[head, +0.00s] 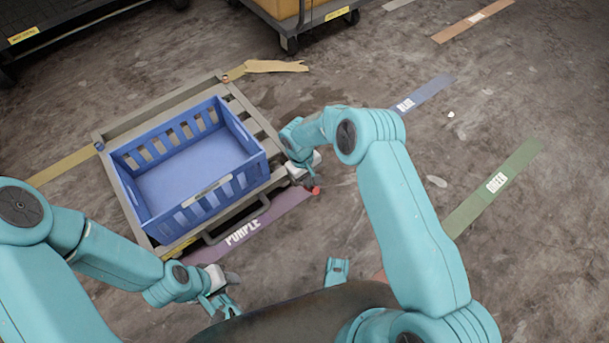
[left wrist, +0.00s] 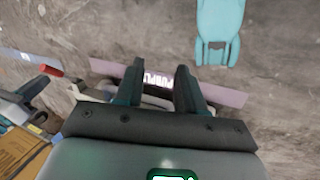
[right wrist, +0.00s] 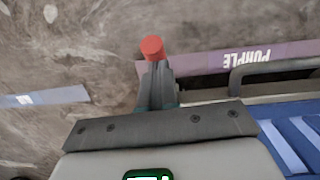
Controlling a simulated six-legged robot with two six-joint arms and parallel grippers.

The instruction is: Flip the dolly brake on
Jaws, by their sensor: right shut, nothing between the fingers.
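My left gripper (left wrist: 158,85) is open and empty near the floor, left of centre in the head view.
An empty blue crate (head: 190,165) sits on the dolly. A purple floor strip (head: 275,212) runs along its near side. Blue (head: 425,95) and green (head: 492,187) strips lie to the right. Another cart (head: 300,22) stands at the back. Floor to the right is mostly clear.

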